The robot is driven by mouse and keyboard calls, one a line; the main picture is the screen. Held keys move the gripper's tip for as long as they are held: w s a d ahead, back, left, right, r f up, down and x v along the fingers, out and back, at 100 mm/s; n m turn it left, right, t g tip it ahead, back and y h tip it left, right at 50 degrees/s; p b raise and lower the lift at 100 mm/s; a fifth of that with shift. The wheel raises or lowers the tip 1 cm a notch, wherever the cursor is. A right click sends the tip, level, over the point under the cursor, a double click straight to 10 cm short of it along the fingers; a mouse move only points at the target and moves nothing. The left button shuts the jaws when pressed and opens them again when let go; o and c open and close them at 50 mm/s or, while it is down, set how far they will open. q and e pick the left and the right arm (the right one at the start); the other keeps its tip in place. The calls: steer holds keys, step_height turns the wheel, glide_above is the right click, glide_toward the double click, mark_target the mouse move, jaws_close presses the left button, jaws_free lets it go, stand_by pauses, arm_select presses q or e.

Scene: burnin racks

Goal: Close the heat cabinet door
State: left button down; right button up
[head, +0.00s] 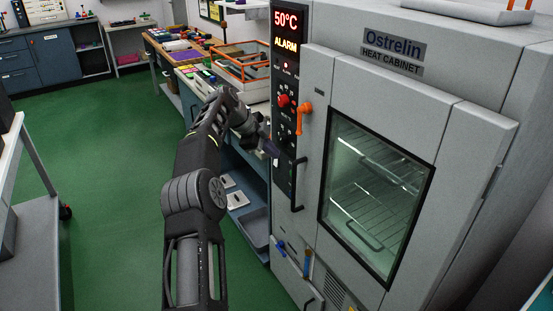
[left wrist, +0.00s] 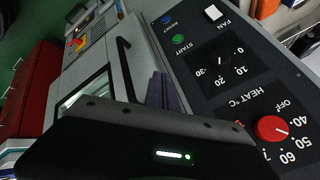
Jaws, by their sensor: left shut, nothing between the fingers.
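The grey heat cabinet (head: 470,35) stands at the right of the head view. Its door (head: 385,100) has a glass window and lies against the cabinet front; I cannot tell if a small gap remains. An orange latch handle (head: 303,115) sits at the door's upper left edge. A black bar handle (head: 297,187) is lower on that edge; it also shows in the left wrist view (left wrist: 125,70). My left gripper (head: 271,149) is shut and empty, in front of the control panel (head: 286,70), just left of the door edge. Its fingers show in the left wrist view (left wrist: 165,92).
A workbench (head: 190,55) with an orange-railed tray (head: 243,62) stands behind my left arm, left of the cabinet. A grey cart (head: 35,220) is at the far left. The green floor (head: 110,150) between them is clear.

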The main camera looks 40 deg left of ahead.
arm_select(q)
steer(key=s+a+r+p, duration=0.2)
steer(key=a+r+p, duration=0.1)
steer(key=r+p, duration=0.1)
steer(key=shift+s+a+r, duration=0.3)
steer(key=shift+r, duration=0.25)
